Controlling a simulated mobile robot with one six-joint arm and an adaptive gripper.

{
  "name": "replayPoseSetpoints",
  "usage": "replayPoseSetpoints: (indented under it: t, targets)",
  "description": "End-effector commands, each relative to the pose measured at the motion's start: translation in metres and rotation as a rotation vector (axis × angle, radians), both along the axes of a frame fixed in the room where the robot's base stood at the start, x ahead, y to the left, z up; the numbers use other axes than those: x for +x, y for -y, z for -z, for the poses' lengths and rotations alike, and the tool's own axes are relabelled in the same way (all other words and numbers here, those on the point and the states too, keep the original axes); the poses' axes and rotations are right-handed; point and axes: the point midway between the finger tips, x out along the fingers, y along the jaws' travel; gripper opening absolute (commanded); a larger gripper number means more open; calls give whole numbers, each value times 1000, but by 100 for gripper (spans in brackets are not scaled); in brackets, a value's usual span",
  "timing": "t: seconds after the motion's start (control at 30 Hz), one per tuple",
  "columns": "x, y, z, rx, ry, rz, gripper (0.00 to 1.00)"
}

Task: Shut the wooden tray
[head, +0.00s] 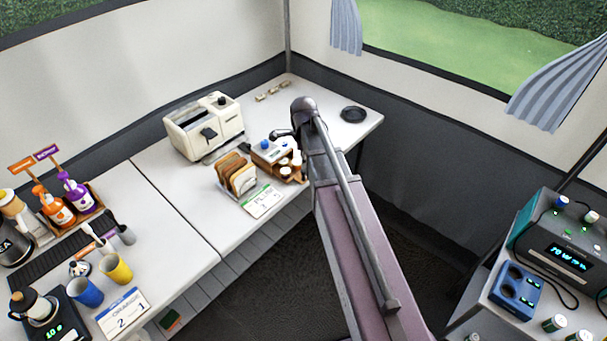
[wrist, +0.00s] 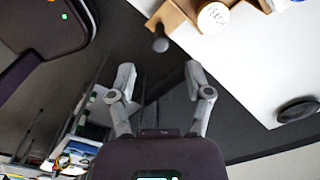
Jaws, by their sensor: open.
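The wooden tray (wrist: 178,14) shows at the top of the wrist view, with a dark round knob (wrist: 160,43) on its front and a white-lidded jar (wrist: 213,16) in it. In the head view the tray (head: 299,178) sticks out from a small wooden box (head: 268,150) on the white table, with several jars in it. My gripper (wrist: 159,70) is open and empty, its fingers pointing toward the knob and apart from it. In the head view my arm covers the right of the tray, and the fingertips cannot be made out.
A rack of bread slices (head: 238,175) and a card (head: 263,201) stand left of the tray. A cream toaster (head: 204,127) is behind them. A black round dish (head: 353,114) lies at the table's right end. Dark floor is open in front.

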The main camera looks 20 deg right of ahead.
Motion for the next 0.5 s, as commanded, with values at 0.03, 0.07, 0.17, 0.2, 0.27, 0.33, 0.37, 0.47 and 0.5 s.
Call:
replayPoseSetpoints:
  t: [0.03, 0.07, 0.17, 0.2, 0.27, 0.33, 0.37, 0.47, 0.5]
  targets:
    - [0, 0, 8, 0, 0, 0, 65]
    - [0, 0, 11, 0, 0, 0, 65]
    - [0, 0, 18, 0, 0, 0, 65]
    - [0, 0, 21, 0, 0, 0, 65]
    - [0, 0, 26, 0, 0, 0, 65]
    - [0, 0, 31, 0, 0, 0, 65]
    - [0, 0, 34, 0, 0, 0, 65]
    - [0, 0, 40, 0, 0, 0, 65]
    - [0, 0, 42, 0, 0, 0, 65]
